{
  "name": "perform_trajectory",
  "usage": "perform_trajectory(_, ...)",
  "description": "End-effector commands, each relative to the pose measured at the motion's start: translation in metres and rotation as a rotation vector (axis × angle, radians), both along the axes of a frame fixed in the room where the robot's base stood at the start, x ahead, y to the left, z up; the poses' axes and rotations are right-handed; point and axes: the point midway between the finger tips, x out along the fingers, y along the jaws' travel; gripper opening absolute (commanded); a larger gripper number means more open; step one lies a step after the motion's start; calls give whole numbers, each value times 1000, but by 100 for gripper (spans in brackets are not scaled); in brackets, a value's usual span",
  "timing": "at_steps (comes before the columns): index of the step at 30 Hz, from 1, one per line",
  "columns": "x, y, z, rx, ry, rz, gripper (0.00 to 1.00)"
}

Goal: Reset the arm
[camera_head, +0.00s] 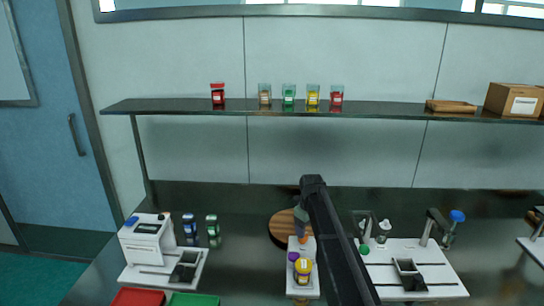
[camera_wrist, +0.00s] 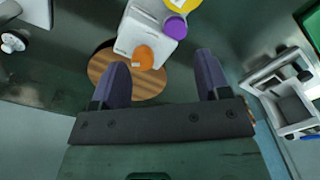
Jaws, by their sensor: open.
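My gripper (camera_wrist: 161,62) is open and empty in the wrist view, its two purple-grey fingers spread apart. In the head view my black arm reaches up from the bottom, and the gripper end (camera_head: 301,216) hangs over the bench, partly hidden by the arm. Just beyond the fingers is a white stand (camera_wrist: 137,32) with an orange part (camera_wrist: 143,57) and a purple cap (camera_wrist: 175,27). A yellow-topped jar (camera_head: 303,268) stands on it. A round wooden board (camera_head: 279,228) lies behind it, partly covered.
A white instrument (camera_head: 146,243) stands at left beside two small dark containers (camera_head: 189,226). Red (camera_head: 138,297) and green (camera_head: 194,299) trays lie in front. A white station (camera_head: 437,274) stands at right. A shelf (camera_head: 390,109) with small jars and a box (camera_head: 514,101) runs above.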

Motion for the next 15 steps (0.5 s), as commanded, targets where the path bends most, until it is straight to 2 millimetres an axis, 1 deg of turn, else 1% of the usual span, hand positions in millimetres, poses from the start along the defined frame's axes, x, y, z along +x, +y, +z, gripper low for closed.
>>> perform_trajectory(1, -68, 0, 0, -1, 0, -136, 70)
perform_trajectory(2, -97, 0, 0, -1, 0, -222, 70)
perform_trajectory(3, -135, 0, 1, -1, 0, -329, 70)
perform_trajectory(5, -190, 0, 1, -3, -1, -463, 70)
perform_trajectory(6, -222, 0, 1, -3, -1, -530, 70)
perform_trajectory(7, -244, 0, 1, -3, -1, -569, 70)
perform_trajectory(9, -283, 0, 1, -3, -1, -610, 70)
perform_trajectory(10, -294, 0, 1, -3, -1, -613, 70)
perform_trajectory(12, -311, 0, 1, -3, -1, -611, 70)
perform_trajectory(14, -316, 0, 1, -3, -1, -610, 70)
perform_trajectory(15, -315, 0, 1, -3, -1, -609, 70)
